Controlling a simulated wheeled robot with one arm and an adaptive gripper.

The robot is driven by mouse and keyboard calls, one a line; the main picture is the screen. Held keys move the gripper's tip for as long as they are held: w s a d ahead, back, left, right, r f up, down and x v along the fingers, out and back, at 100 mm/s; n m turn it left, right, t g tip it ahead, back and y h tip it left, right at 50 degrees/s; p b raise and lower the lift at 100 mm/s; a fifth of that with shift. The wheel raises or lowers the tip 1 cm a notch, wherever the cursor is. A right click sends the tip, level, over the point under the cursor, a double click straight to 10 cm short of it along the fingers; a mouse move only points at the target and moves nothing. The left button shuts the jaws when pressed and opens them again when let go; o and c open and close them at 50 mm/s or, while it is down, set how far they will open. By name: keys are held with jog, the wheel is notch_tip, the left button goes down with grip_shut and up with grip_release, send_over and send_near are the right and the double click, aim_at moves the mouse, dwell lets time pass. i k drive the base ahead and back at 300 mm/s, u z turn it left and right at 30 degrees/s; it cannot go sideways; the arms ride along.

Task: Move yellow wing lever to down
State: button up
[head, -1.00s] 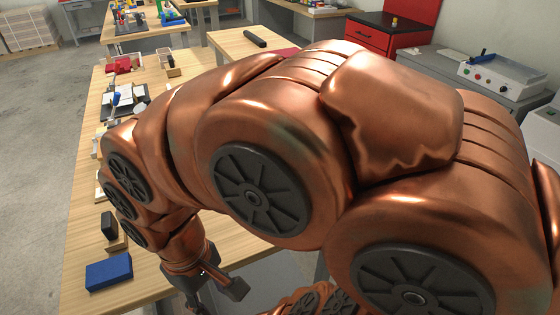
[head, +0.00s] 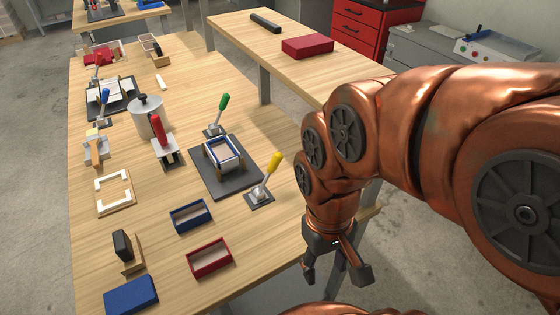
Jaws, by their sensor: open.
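The yellow wing lever (head: 274,163) stands on a small dark base plate (head: 259,199) at the right edge of the near table. Its grey shaft leans up and to the right, with the yellow handle at the top. It is beside the dark grey box former base (head: 227,180), which bears a blue-and-white frame. My gripper (head: 338,276) hangs open and empty off the table's right edge, below and to the right of the lever, apart from it.
A green lever (head: 223,103) stands behind the former. A red-handled tool (head: 157,132) and a metal pot (head: 147,115) are to its left. A blue tray (head: 191,216) and a red tray (head: 209,257) lie in front. A second table (head: 330,70) stands behind.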

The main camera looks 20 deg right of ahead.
aim_at(276, 159)
jog(key=z, duration=1.55)
jog(key=k, duration=1.05)
jog(key=u, duration=1.9)
jog(key=i, duration=0.5)
